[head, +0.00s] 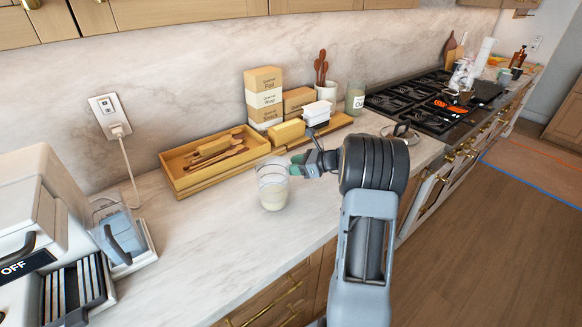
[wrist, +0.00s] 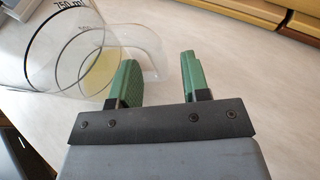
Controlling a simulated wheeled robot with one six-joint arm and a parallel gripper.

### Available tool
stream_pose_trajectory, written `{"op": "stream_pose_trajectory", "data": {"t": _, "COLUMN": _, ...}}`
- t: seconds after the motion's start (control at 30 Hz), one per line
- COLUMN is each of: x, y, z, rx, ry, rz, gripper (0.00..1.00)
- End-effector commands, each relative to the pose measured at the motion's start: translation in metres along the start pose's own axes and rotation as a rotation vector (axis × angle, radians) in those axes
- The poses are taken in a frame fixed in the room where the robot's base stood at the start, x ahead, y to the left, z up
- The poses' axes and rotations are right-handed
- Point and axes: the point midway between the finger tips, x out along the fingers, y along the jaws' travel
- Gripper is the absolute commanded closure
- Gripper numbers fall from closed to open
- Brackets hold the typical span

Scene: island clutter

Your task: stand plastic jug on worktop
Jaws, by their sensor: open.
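The clear plastic jug (head: 272,190) stands upright on the marble worktop (head: 215,235), with pale contents low inside. In the wrist view the jug (wrist: 45,45) shows dark volume marks and its clear handle (wrist: 140,38) faces my gripper. My gripper (wrist: 158,75) is open, its two green fingers apart with nothing clamped between them. The handle's outer curve reaches over the left finger toward the gap; I cannot tell whether they touch. In the head view my gripper (head: 302,163) is just right of the jug, partly hidden by my wrist.
A wooden tray of utensils (head: 183,184) lies behind the jug, with stacked boxes (head: 264,98) and a butter-coloured block (head: 287,133) further right. A white appliance (head: 30,200) stands at left. The stove (head: 420,105) is at right. The worktop left of the jug is clear.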

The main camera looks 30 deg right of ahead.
Motion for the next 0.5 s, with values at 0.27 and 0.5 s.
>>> {"op": "stream_pose_trajectory", "data": {"t": 0.27, "x": -0.056, "y": -0.001, "z": -0.002, "rx": 0.0, "ry": 0.0, "rz": -0.005, "gripper": 0.57}}
{"op": "stream_pose_trajectory", "data": {"t": 0.5, "x": -0.089, "y": 0.0, "z": -0.001, "rx": 0.0, "ry": 0.0, "rz": -0.002, "gripper": 0.57}}
